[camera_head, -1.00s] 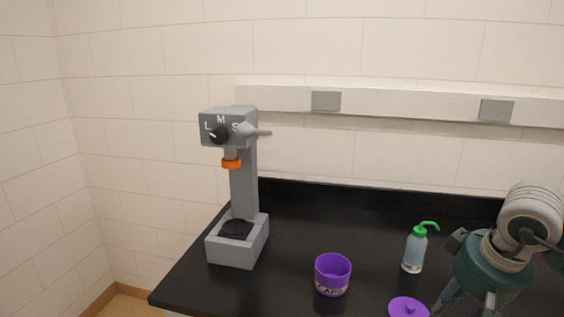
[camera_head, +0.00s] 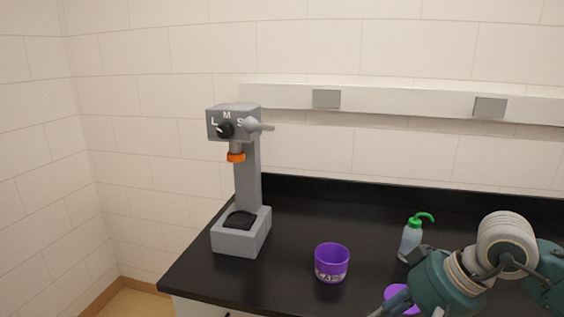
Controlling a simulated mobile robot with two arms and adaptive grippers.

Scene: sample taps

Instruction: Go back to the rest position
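My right arm comes in from the right edge, and its gripper (camera_head: 382,308) is low in the picture, cut by the bottom edge. I cannot tell whether its fingers are open or shut. It is in front of a purple lid (camera_head: 397,291), which it partly hides. I cannot tell whether it touches the lid. My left gripper is not in view.
A grey tap machine (camera_head: 248,185) with a dial and an orange ring stands at the counter's left end. A purple cup labelled CAPS (camera_head: 332,261) and a green-topped wash bottle (camera_head: 411,240) stand on the black counter (camera_head: 300,215).

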